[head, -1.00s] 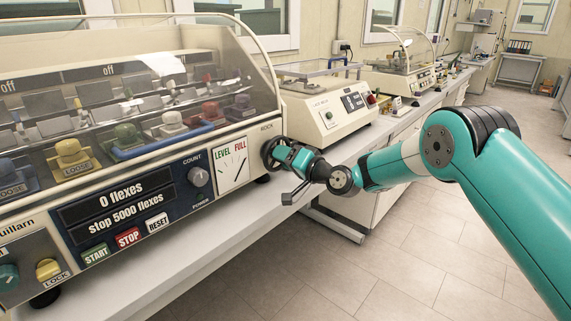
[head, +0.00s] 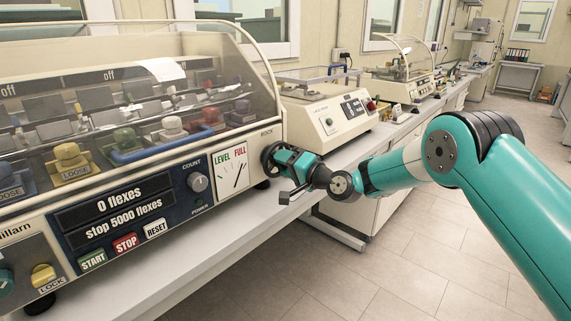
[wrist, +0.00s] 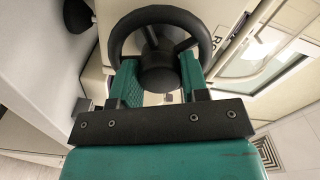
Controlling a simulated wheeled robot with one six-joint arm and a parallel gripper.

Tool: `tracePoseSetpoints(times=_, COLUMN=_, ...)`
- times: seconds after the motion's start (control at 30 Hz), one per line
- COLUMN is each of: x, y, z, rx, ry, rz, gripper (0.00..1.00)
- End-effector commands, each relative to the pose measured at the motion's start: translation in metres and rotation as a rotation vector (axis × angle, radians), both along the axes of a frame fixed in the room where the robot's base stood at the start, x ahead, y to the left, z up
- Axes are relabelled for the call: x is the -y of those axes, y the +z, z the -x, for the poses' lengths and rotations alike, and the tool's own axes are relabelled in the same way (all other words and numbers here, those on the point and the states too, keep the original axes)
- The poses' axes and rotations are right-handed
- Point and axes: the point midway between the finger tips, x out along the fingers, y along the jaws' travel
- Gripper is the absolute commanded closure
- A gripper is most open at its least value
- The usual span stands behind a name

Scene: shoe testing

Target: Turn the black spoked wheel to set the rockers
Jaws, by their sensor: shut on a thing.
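The black spoked wheel (head: 265,155) is on the right end of the cream flexing machine, beside the LEVEL/FULL dial (head: 226,178). My gripper (head: 285,158) reaches it from the right. In the wrist view, the wheel (wrist: 160,15) is close ahead, and the green fingers of my gripper (wrist: 157,72) are inside its rim, on either side of the round hub, shut on the wheel. The fingertips' exact contact is hidden. The dial's thin needle leans up to the right, towards FULL. The rockers (head: 100,118) sit behind the clear cover, small and partly hidden by glare.
The panel reads 0 flexes, stop 5000 flexes, above START (head: 92,260), STOP and RESET buttons. A yellow LOCK knob (head: 43,275) is at lower left. Another cream device (head: 335,125) stands behind the wheel on the bench (head: 225,235). The tiled floor at right is open.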

Motion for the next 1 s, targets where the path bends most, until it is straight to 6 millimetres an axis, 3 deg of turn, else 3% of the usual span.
tracePoseSetpoints(times=0.03, x=0.001, y=0.002, z=-0.001, rx=0.005, ry=-0.004, rz=0.0, gripper=0.54)
tracePoseSetpoints(times=0.13, x=0.001, y=0.001, z=-0.001, rx=0.004, ry=-0.003, rz=0.0, gripper=0.33)
tracePoseSetpoints(times=0.57, x=0.01, y=-0.001, z=0.006, rx=0.0, ry=-0.001, rz=0.001, gripper=0.33)
tracePoseSetpoints(times=1.0, x=0.091, y=-0.004, z=0.068, rx=-0.001, ry=-0.007, rz=0.0, gripper=0.33)
